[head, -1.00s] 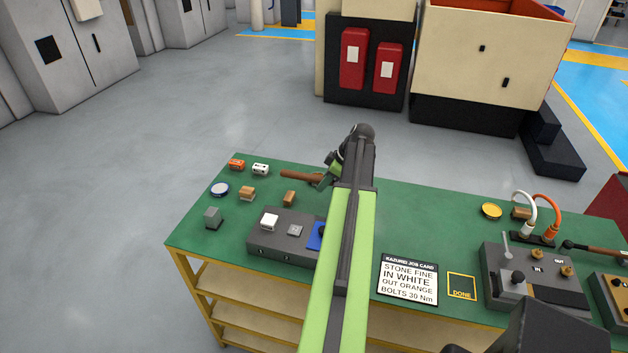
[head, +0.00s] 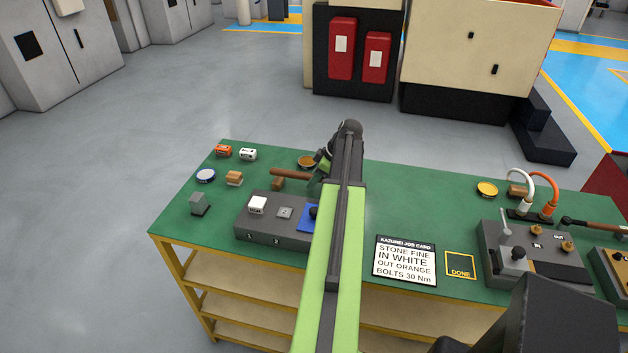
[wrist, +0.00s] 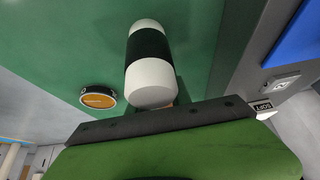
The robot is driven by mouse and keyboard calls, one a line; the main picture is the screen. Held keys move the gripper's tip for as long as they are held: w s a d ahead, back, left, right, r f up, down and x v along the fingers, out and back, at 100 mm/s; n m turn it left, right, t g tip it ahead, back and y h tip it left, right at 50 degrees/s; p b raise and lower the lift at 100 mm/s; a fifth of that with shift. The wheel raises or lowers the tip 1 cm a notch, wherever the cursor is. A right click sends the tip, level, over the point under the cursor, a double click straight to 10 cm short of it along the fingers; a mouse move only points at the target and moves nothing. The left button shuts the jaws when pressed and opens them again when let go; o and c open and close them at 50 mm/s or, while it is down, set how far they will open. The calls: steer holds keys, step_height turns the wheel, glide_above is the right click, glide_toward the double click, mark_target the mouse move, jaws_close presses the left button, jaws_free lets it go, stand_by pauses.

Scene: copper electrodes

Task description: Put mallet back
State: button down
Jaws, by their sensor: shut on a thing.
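The mallet shows in the head view as a brown wooden handle (head: 290,173) pointing left from my gripper (head: 318,177), above the far part of the green bench. In the wrist view its head (wrist: 150,62) is a cylinder with white ends and a black middle band, just beyond my gripper's dark-edged green finger (wrist: 165,125). My gripper is shut on the mallet. The fingers' contact with it is mostly hidden by the arm and the near finger. I cannot tell how high the mallet is above the bench.
A brown-topped tin (head: 306,161) and a wooden block (head: 278,184) are close to the handle. A grey block fixture (head: 270,236) with a blue pad (head: 308,218) stands nearer. The job card (head: 404,261) lies right of my arm. The green bench (head: 400,200) is clear right of the gripper.

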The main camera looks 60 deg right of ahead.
steer(key=shift+f+b, duration=1)
steer(key=shift+f, duration=0.05)
stand_by(0.4)
steer(key=c, duration=1.1)
jaws_free()
steer(key=shift+o, duration=0.2)
steer(key=o, duration=0.4)
steer(key=shift+o, duration=0.2)
steer(key=shift+r, duration=0.1)
steer(key=shift+p+v, duration=2.7)
steer(key=shift+v, duration=0.3)
